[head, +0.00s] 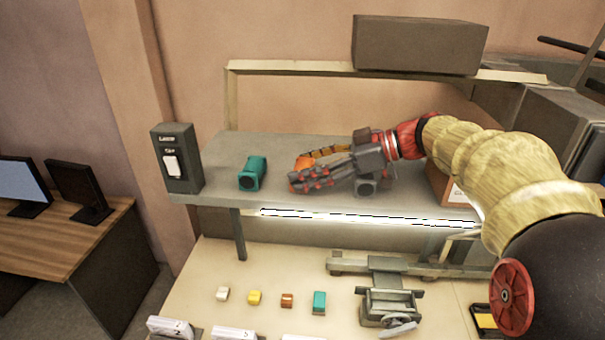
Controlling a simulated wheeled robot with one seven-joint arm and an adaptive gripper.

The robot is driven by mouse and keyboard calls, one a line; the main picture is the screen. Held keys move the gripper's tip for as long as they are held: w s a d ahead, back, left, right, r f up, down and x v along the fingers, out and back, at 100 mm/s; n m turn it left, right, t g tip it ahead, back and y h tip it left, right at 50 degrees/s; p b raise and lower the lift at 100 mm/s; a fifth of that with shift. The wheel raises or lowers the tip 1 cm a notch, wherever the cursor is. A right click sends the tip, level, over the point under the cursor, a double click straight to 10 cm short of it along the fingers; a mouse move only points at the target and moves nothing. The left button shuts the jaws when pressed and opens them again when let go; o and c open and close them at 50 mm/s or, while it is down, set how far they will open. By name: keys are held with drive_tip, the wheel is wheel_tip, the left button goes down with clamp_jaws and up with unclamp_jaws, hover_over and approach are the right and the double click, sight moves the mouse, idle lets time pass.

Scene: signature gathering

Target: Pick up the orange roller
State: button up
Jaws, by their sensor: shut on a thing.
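The orange roller (303,162) is at the tips of my gripper (299,174), over the grey shelf (222,150). Only a small part of the roller shows, as the fingers cover the rest. My gripper reaches in from the right with its fingers pointing left, and it is shut on the orange roller. I cannot tell whether the roller still touches the shelf.
A teal roller (251,173) stands left of my fingertips. A grey roller (367,187) sits below my wrist. A dark switch box (175,158) is at the shelf's left end. Several small coloured blocks, including a teal one (319,302), lie on the lower table.

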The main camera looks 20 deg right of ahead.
drive_tip(key=shift+c, duration=1.1)
drive_tip(key=shift+r, duration=0.2)
drive_tip(key=shift+r+b, duration=0.45)
drive_tip(key=shift+r, duration=0.15)
drive_tip(key=s+d+r+b, duration=0.3)
drive_tip(key=s+d+r, duration=0.4)
drive_tip(key=s+r, duration=0.4)
drive_tip(key=shift+s+d+r+b, duration=0.25)
drive_tip(key=shift+s+d+b, duration=0.05)
drive_tip(key=shift+s+b, duration=0.15)
